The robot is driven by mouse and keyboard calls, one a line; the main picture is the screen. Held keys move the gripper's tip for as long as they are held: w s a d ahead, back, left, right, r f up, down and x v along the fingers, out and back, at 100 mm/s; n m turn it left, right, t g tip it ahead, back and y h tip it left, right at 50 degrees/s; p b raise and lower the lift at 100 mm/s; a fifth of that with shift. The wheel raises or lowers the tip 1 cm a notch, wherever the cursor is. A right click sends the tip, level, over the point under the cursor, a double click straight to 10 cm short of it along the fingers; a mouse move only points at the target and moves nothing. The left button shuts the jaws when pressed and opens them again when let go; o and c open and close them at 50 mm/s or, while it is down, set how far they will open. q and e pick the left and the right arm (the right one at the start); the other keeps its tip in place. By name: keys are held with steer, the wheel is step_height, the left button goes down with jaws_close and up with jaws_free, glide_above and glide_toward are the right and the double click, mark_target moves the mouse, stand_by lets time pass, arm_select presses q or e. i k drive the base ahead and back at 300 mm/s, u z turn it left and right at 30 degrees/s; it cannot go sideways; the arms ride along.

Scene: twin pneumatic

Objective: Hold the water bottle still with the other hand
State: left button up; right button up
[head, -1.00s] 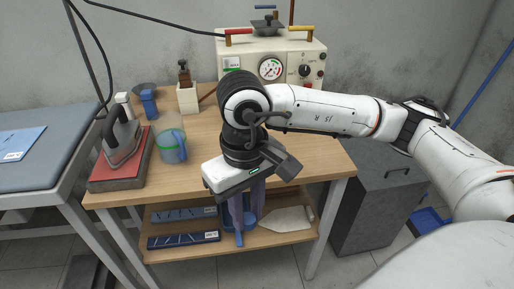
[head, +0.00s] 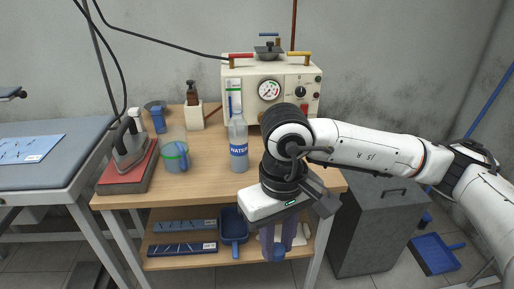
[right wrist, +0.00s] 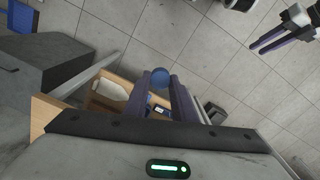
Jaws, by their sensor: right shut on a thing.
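The water bottle (head: 238,148), clear with a blue "WATER" label, stands upright on the wooden table, left of my right arm. No gripper touches it. My right gripper (head: 277,250) points down past the table's front edge, in front of the lower shelf. It is shut on a small round blue thing, which looks like a cap (right wrist: 159,77), between its purple fingertips in the right wrist view. My left gripper (right wrist: 256,47) shows only at the upper right of the right wrist view, over the floor. Its two purple fingers are apart with nothing visible between them.
A jug (head: 174,154) and an iron (head: 128,146) on a red pad stand left of the bottle. A cream machine with a gauge (head: 285,90) stands behind. A grey cabinet (head: 372,225) is at the right. The lower shelf holds a blue scoop (head: 233,227).

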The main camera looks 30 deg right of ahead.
mark_target(238, 127)
steer(key=z, duration=0.7)
steer(key=i, duration=0.5)
